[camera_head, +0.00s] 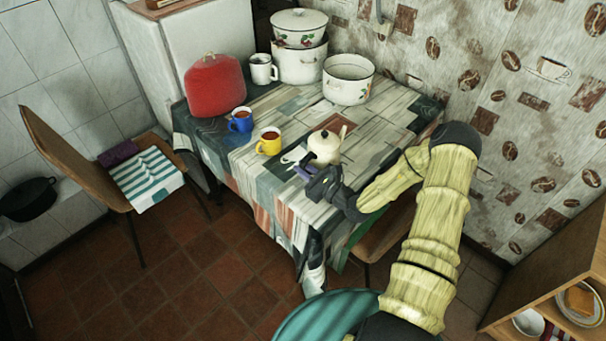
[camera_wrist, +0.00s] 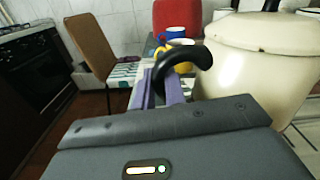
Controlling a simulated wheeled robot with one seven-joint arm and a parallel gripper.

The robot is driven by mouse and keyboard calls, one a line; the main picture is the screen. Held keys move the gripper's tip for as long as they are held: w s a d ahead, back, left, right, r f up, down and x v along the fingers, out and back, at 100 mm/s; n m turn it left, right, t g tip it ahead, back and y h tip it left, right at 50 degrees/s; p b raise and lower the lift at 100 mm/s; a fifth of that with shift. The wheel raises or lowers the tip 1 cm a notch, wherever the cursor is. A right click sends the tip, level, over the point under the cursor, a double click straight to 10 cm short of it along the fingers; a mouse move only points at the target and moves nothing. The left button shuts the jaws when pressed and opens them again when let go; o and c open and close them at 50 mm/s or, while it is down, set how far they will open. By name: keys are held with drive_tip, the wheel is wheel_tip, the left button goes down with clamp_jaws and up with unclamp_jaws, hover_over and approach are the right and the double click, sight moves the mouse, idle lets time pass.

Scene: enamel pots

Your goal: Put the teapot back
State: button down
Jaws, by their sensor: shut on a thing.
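The cream teapot (camera_head: 325,149) is at the near right part of the table, with its spout to the right. I cannot tell whether its base touches the cloth. My gripper (camera_head: 306,172) reaches it from the near side. In the wrist view the teapot's cream body (camera_wrist: 255,85) fills the right side. Its black curved handle (camera_wrist: 190,57) passes between the purple fingers of my gripper (camera_wrist: 167,82), which are shut on it.
A yellow mug (camera_head: 269,143) and a blue mug (camera_head: 240,122) stand left of the teapot. Behind are a red cover (camera_head: 213,86), a white mug (camera_head: 262,70) and white pots (camera_head: 348,80). A chair (camera_head: 75,150) stands at left. The table's right part (camera_head: 385,115) is clear.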

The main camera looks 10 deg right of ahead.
drive_tip(key=shift+f, duration=1.15)
drive_tip(key=shift+f, duration=0.15)
drive_tip(key=c, duration=1.5)
unclamp_jaws()
drive_tip(key=shift+o, duration=0.2)
drive_tip(key=b+v, duration=0.1)
drive_tip(key=v, duration=1.1)
drive_tip(key=shift+b, duration=0.3)
drive_tip(key=shift+a, duration=0.1)
